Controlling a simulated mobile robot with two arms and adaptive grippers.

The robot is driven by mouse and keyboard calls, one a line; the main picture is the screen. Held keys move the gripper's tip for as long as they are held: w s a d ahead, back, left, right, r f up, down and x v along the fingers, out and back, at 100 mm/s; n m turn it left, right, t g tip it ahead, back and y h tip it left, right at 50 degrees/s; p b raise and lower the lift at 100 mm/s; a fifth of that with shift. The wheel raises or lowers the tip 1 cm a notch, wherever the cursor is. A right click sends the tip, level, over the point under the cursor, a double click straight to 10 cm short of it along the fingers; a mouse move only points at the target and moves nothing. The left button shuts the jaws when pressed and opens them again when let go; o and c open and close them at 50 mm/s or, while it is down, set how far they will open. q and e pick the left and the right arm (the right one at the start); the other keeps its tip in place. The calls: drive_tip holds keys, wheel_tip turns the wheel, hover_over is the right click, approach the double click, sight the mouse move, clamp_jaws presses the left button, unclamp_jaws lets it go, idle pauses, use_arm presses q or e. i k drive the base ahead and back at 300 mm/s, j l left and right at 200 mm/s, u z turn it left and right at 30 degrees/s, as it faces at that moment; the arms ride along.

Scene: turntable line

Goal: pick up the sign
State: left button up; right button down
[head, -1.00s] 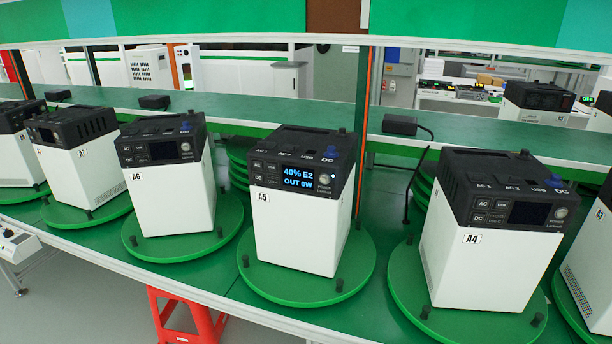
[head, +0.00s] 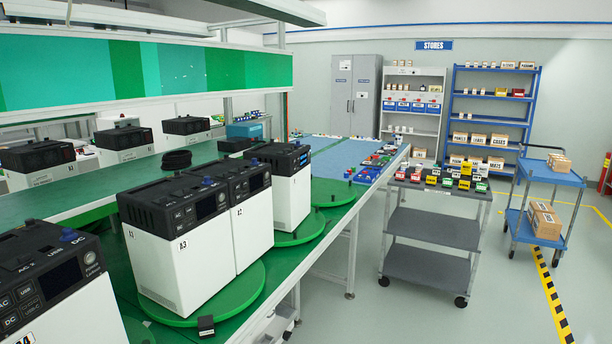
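Several small coloured signs or cards, red, green and yellow, stand on the top shelf of the grey cart (head: 438,189) at the centre right of the head view. One yellow sign (head: 431,181) stands near the front of that shelf. The print on them is too small to read, and I cannot tell which one the task names. A blue wall sign reading STORES (head: 434,45) hangs at the back. Neither of my grippers is in view.
White units with black tops, such as A3 (head: 167,265), stand on green turntables (head: 225,300) along the bench at left. A blue trolley (head: 543,195) with boxes stands at right. Grey floor between the bench and cart is clear. Blue shelving (head: 489,110) stands at the back.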

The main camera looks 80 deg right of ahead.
sight(430, 181)
drive_tip(key=l+z, duration=0.15)
drive_tip(key=z, duration=0.3)
drive_tip(key=k+l+z, duration=0.1)
drive_tip(key=z, duration=0.35)
drive_tip(key=l+z, duration=0.25)
drive_tip(key=z, duration=0.25)
drive_tip(key=l+z, duration=0.15)
drive_tip(key=z, duration=0.3)
drive_tip(key=l+z, duration=0.15)
drive_tip(key=z, duration=0.3)
drive_tip(key=i+l+z, duration=0.5)
drive_tip(key=i+l, duration=0.15)
drive_tip(key=l, duration=0.3)
drive_tip(key=i+l+z, duration=0.45)
drive_tip(key=i+l, duration=0.25)
drive_tip(key=i, duration=0.15)
drive_tip(key=i+l, duration=0.25)
drive_tip(key=i, duration=0.05)
